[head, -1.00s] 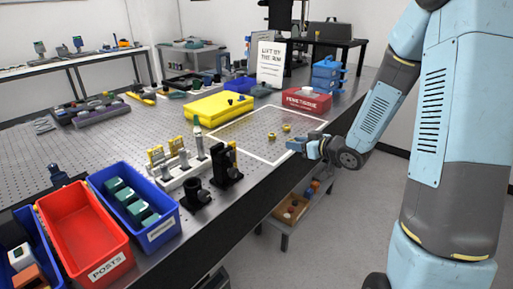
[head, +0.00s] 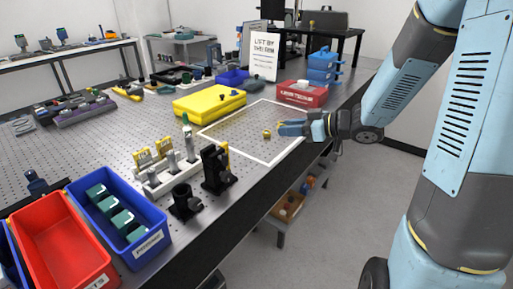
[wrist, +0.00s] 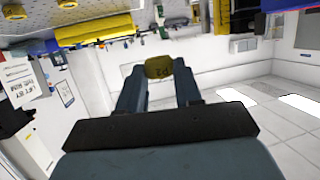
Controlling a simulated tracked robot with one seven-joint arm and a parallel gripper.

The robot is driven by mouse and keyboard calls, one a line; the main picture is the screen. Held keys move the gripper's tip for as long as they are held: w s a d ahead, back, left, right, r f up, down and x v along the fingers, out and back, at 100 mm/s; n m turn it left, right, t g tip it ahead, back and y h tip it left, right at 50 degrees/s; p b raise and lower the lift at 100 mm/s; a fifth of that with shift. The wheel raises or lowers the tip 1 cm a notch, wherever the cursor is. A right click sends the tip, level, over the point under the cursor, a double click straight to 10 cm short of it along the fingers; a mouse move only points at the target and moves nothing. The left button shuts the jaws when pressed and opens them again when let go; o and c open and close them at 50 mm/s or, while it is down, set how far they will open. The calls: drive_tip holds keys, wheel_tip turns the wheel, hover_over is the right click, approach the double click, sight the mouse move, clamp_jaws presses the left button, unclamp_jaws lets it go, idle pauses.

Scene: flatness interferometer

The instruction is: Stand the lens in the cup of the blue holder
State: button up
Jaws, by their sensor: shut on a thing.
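My gripper (head: 281,130) is held out level over the table's right side, above the white outlined square. In the wrist view its fingers are shut on a small yellow-rimmed piece (wrist: 158,67) with dark marking, apparently the lens. In the head view a small yellow piece (head: 267,133) shows right at the fingertips; I cannot tell whether it is the held one or one on the table. Two more yellow round pieces (wrist: 13,12) show at the wrist view's top left. A dark blue piece (head: 37,184) stands at the far left, possibly the blue holder; its cup is not clear.
A white rack (head: 170,176) with several posts, black holders (head: 216,168) and a black cup (head: 183,200) stand along the near edge. A blue bin (head: 150,247) and red bin (head: 65,240) are at left. A yellow case (head: 208,101) and red box (head: 301,94) stand behind.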

sight(261, 149)
drive_tip(key=w+a+f, duration=0.2)
drive_tip(key=w, duration=0.1)
drive_tip(key=w+a+f, duration=0.2)
drive_tip(key=w+f, duration=0.1)
drive_tip(key=w+a+f, duration=0.2)
drive_tip(key=w, duration=0.1)
drive_tip(key=shift+w+a+f, duration=0.35)
drive_tip(key=shift+w, duration=0.05)
drive_tip(key=shift+w+a+f, duration=0.35)
drive_tip(key=shift+w+f, duration=0.1)
drive_tip(key=shift+f, duration=0.2)
drive_tip(key=f, duration=0.2)
drive_tip(key=shift+w+a+f, duration=0.2)
drive_tip(key=shift+w+f, duration=0.15)
drive_tip(key=shift+f, duration=0.4)
drive_tip(key=shift+f, duration=0.35)
drive_tip(key=o, duration=0.9)
drive_tip(key=shift+s+f, duration=0.1)
drive_tip(key=shift+o, duration=0.6)
